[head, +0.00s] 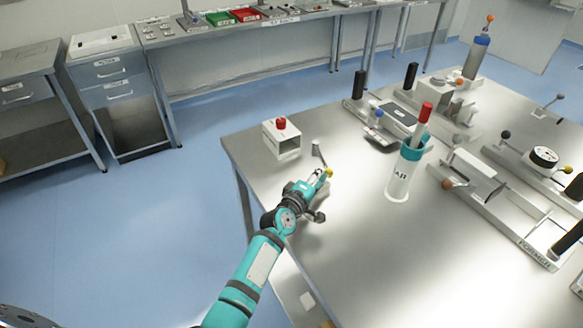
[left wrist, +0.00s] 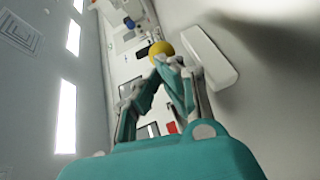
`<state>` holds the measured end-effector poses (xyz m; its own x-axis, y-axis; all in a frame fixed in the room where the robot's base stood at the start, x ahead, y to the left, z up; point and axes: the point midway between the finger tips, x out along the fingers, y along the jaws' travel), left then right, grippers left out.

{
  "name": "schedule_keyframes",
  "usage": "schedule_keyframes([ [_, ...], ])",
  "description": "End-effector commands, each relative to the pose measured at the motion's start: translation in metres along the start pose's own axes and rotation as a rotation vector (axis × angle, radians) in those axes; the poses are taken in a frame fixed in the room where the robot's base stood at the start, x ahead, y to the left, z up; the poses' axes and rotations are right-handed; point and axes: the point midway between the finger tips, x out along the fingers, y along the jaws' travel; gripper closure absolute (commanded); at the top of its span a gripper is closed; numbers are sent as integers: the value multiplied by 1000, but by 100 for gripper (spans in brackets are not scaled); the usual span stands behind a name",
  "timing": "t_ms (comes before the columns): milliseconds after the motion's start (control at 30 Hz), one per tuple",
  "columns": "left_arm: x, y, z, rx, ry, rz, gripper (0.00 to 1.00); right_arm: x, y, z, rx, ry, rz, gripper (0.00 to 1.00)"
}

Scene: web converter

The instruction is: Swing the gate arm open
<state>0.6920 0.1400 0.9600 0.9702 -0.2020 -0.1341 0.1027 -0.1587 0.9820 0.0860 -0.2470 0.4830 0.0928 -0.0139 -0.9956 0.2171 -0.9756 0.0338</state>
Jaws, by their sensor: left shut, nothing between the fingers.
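A yellow ball knob (head: 328,172) shows at the left part of the steel table, right at the tips of my left gripper (head: 320,180). A short grey post (head: 316,148) with a thin stem stands just behind it; I take these as parts of the gate arm, most of which is hidden or too small to make out. In the left wrist view the yellow knob (left wrist: 162,48) is just beyond the fingertips (left wrist: 170,64), with a pale rounded bar (left wrist: 209,56) to its right. The left fingers are closed together with nothing between them; whether they touch the knob I cannot tell. My right gripper is not seen.
A white box with a red knob (head: 281,124) stands behind the left gripper.

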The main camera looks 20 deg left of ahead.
Motion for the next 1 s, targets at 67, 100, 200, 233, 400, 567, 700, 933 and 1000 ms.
schedule_keyframes([
  [67, 5, 2, 8, -2, -1, 0, 100, 0, -5, -1, 2, 1, -6, 60],
  [100, 8, 3, 12, -2, 0, 1, 100, 0, -9, -2, 4, 2, -10, 60],
  [200, 13, 4, 18, -1, -1, 0, 100, 1, -18, -4, 8, 4, -21, 60],
  [233, 14, 4, 20, -1, -1, 0, 100, 1, -19, -4, 9, 4, -23, 60],
  [400, 20, 6, 27, -1, -1, 0, 100, 2, -20, -4, 9, 4, -23, 60],
  [567, 23, 7, 29, 0, 0, 1, 100, 2, -17, -3, 8, 4, -20, 60],
  [700, 24, 7, 30, 0, 1, 1, 100, 2, -14, -2, 6, 3, -17, 60],
  [933, 24, 7, 30, 0, 0, 0, 100, 2, -10, -1, 4, 2, -12, 60],
  [1000, 24, 7, 30, 0, 0, 0, 100, 2, -10, -1, 4, 2, -11, 60],
])
